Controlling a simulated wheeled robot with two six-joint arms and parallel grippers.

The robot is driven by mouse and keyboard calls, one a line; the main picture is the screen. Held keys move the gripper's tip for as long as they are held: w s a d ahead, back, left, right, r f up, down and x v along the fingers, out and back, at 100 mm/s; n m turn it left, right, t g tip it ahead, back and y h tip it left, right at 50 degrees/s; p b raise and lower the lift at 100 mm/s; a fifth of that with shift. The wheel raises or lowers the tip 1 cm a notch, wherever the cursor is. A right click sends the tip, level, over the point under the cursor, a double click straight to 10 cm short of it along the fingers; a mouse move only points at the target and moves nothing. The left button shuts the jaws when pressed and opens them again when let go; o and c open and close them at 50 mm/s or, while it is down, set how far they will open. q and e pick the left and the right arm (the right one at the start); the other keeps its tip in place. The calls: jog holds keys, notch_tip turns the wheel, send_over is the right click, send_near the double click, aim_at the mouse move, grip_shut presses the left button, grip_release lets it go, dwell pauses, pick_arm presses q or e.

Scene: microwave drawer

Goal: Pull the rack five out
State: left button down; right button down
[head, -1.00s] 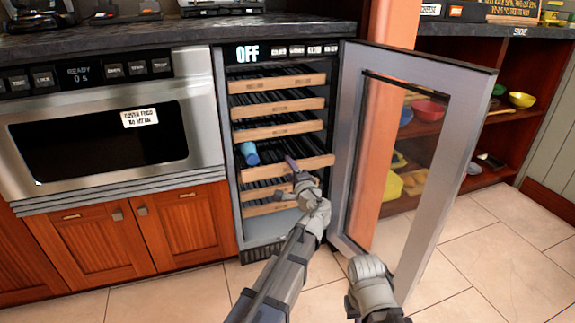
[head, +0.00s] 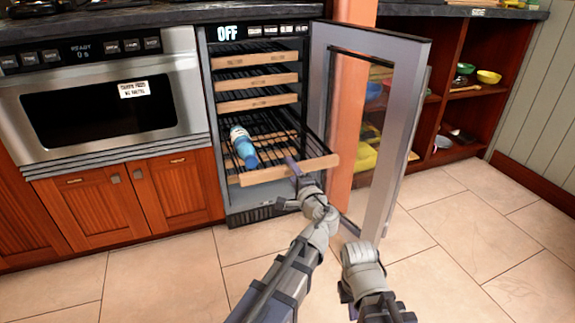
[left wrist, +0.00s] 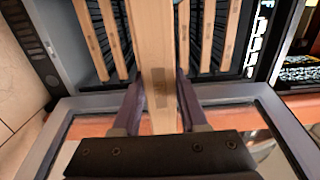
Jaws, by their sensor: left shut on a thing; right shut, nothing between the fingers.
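The pulled-out rack has a wooden front strip (head: 262,172) and dark wires, and it stands well out of the open cooler (head: 262,32) in the head view. A blue bottle (head: 243,146) lies on it. My left gripper (head: 293,168) is shut on the right part of the strip. In the left wrist view, the strip (left wrist: 156,35) runs between the two fingers of my left gripper (left wrist: 161,90). My right gripper (head: 350,300) is shut and empty, low in front of the door, away from the rack.
Several other racks (head: 256,81) sit inside the cooler above the pulled one. The glass door (head: 405,110) stands open to the right of the rack. A microwave drawer (head: 100,95) is to the left. The tiled floor (head: 175,285) in front is clear.

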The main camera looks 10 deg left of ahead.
pick_arm(q)
jog(key=shift+v, duration=0.8)
pick_arm(e)
jog(key=shift+s+d, duration=0.1)
pick_arm(q)
jog(key=shift+c, duration=2.2)
grip_release()
